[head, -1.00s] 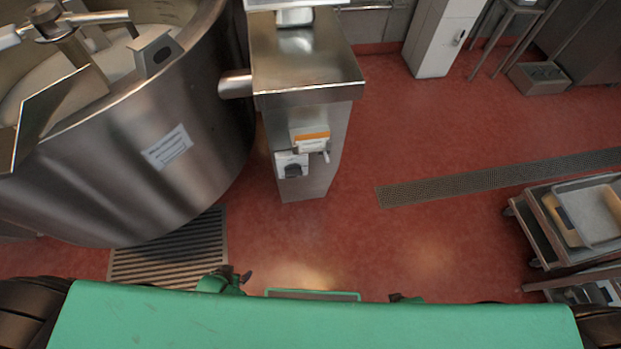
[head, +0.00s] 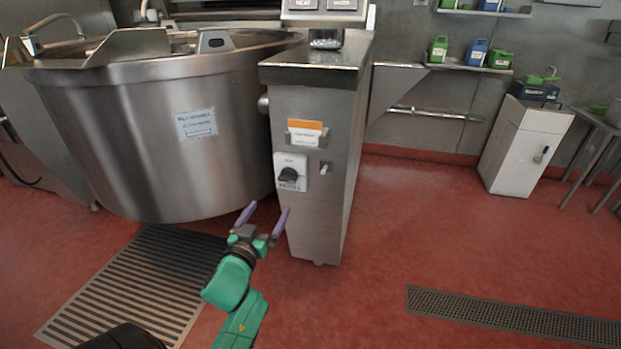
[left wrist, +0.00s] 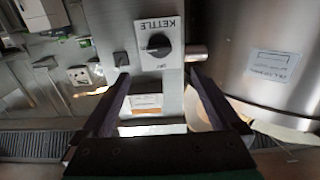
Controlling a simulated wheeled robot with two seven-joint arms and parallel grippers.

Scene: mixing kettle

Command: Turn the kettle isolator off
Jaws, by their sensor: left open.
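The kettle isolator (head: 290,172) is a white plate with a black rotary knob on the front of the steel pillar, below an orange-topped card holder. In the left wrist view the isolator (left wrist: 158,45) appears upside down, marked KETTLE, with its black knob near the top centre. My left gripper (head: 268,212) is open and empty, its two purple fingers pointing up just below the isolator and apart from it. In the left wrist view the gripper's dark fingers (left wrist: 157,97) frame the card holder (left wrist: 148,103). My right gripper is not in view.
The big steel kettle (head: 150,140) stands left of the pillar (head: 318,220). A floor grate (head: 130,285) lies in front of the kettle. A small lever (head: 325,168) sticks out beside the isolator. Red floor to the right is clear up to the white cabinet (head: 525,150).

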